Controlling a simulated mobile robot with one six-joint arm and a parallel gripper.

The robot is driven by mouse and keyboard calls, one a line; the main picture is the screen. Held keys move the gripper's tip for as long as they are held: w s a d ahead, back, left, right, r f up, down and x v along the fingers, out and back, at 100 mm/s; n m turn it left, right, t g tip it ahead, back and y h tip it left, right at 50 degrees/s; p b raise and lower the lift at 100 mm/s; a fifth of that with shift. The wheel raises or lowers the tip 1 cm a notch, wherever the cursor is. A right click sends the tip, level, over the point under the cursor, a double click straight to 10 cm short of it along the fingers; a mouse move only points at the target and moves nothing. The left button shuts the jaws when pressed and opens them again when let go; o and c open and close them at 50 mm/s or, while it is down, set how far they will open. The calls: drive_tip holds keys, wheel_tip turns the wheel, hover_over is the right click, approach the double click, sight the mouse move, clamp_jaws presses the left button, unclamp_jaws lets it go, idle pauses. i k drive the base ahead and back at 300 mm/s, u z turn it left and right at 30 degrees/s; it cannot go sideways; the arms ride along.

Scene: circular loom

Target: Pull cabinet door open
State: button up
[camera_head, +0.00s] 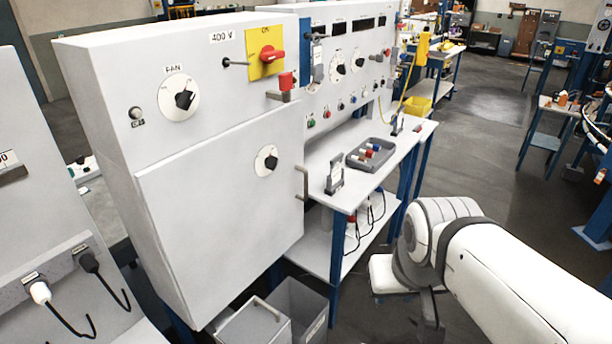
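The grey cabinet (100,75) stands at the left of the head view. Its door (215,215) is the large flat panel on the lower front and looks shut. A vertical bar handle (302,184) sits at the door's right edge, and a black rotary knob (267,161) is on the door's upper right. My white arm comes in from the lower right, with its rounded joint to the right of the cabinet and well apart from the handle. I cannot make out my gripper's fingers.
A workbench (408,152) with a grey tray (370,154) stands right of the door, close to the handle. Open grey bins (300,300) stand below the door. Floor (480,170) is clear beyond my arm.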

sight(218, 224)
drive_tip(key=u, duration=0.45)
drive_tip(key=i, duration=0.85)
drive_tip(key=z, duration=0.2)
